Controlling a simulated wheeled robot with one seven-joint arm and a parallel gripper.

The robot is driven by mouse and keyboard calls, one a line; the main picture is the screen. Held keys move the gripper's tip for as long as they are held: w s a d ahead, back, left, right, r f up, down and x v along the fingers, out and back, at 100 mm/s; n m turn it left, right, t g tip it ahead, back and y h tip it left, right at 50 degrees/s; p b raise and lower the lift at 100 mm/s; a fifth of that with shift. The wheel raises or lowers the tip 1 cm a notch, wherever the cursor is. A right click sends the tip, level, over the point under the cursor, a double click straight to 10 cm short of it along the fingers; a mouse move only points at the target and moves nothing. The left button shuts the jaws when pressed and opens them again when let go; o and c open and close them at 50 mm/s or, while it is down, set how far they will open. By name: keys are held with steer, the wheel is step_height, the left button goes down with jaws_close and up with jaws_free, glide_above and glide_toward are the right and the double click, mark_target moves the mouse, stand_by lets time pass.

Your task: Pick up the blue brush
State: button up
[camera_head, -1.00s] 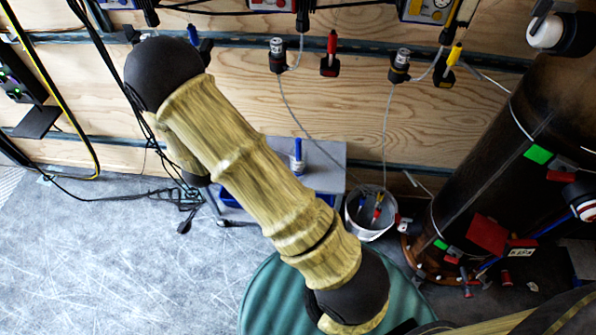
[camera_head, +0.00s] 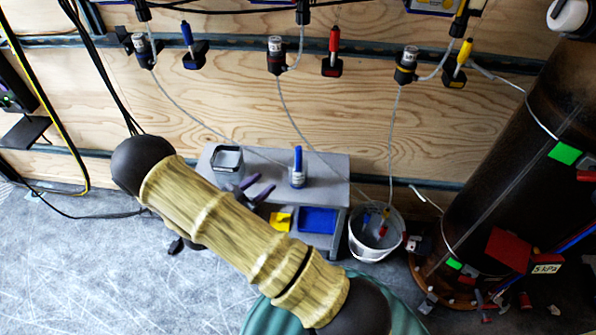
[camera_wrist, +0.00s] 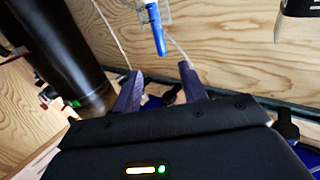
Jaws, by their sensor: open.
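The blue brush (camera_head: 298,160) stands upright, handle up, in a small clear-and-grey holder on top of the grey bench (camera_head: 335,166). In the wrist view a blue handle (camera_wrist: 155,30), which looks like the same brush, shows at the top centre, beyond the fingertips. My gripper (camera_head: 258,188) has purple fingers and is over the bench, left of the brush and apart from it. In the wrist view my gripper (camera_wrist: 160,72) is open with nothing between its fingers. My forearm and wrist hide part of the bench's left side.
A blue bin (camera_head: 318,220) and a yellow item (camera_head: 281,221) lie below. A white bucket (camera_head: 355,246) stands to the right, before a dark column (camera_head: 515,150). Coloured tools hang on the wooden wall (camera_head: 350,120).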

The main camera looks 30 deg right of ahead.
mark_target(296, 156)
steer(key=b+x, duration=0.2)
steer(key=x, duration=0.8)
steer(key=shift+w+d, duration=0.1)
steer(key=shift+d, duration=0.1)
steer(key=shift+d, duration=0.1)
steer(key=b+x, duration=0.2)
steer(key=x, duration=0.3)
jaws_close()
steer(key=shift+r, duration=0.1)
step_height(296, 156, up, 18)
steer(key=p, duration=0.6)
stand_by(0.4)
